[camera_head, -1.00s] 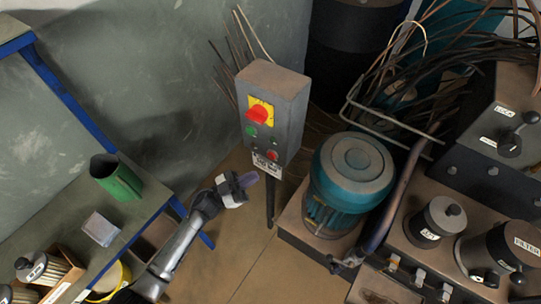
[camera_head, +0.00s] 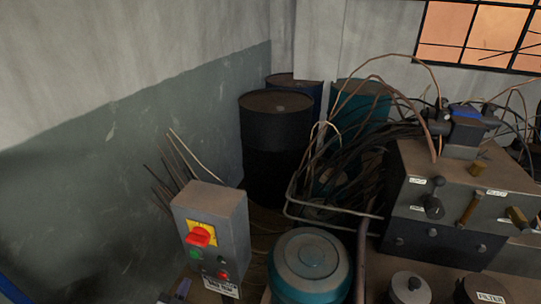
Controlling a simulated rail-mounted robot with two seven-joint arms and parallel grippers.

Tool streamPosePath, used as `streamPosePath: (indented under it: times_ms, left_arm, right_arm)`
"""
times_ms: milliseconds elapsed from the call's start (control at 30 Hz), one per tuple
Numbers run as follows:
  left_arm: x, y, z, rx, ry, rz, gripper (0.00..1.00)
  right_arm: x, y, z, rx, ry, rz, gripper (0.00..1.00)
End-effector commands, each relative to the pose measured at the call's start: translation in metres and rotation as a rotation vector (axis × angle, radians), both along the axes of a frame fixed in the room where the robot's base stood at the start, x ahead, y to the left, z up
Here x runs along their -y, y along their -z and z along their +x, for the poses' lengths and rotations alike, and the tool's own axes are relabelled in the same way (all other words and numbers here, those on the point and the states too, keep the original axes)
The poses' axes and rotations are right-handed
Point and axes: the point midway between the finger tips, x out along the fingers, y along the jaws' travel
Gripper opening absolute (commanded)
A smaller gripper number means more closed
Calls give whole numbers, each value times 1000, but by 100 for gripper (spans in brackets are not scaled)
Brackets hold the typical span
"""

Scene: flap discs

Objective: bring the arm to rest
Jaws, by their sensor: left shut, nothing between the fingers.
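My left gripper (camera_head: 177,292) shows only as its fingertips at the bottom edge, just left of the lower part of the grey control box. The fingers are shut with nothing between them. The rest of the left arm is below the picture. The fingertips look apart from the grey control box (camera_head: 232,218), which has a red knob on a yellow plate (camera_head: 200,234), a green button and a red button. My right gripper is not in view.
A teal motor (camera_head: 310,268) stands right of the box, with a bent pipe rail beside it. Dark drums (camera_head: 275,140) stand behind. Hydraulic equipment with levers and hoses (camera_head: 450,190) fills the right. A bare wall (camera_head: 110,170) is at left.

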Motion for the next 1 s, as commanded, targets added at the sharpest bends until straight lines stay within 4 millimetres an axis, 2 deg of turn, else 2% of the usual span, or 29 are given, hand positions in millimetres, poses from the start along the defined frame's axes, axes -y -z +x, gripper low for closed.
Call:
streamPosePath:
  times_ms: [167, 367, 567, 667, 800, 1000]
  left_arm:
    - [-29, -4, 1, -189, -236, 59, 0]
    - [-42, -13, -23, -451, -395, 86, 0]
    - [-33, -11, -82, -745, -425, 85, 0]
    - [-23, -10, -120, -880, -404, 75, 0]
    - [-3, -13, -184, -1040, -345, 31, 0]
    - [16, -20, -252, -1108, -272, -36, 0]
  right_arm:
    - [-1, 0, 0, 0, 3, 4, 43]
    - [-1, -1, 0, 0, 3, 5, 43]
    - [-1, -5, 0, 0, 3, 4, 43]
    - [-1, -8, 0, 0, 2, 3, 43]
    - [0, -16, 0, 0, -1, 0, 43]
    - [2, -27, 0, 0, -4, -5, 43]
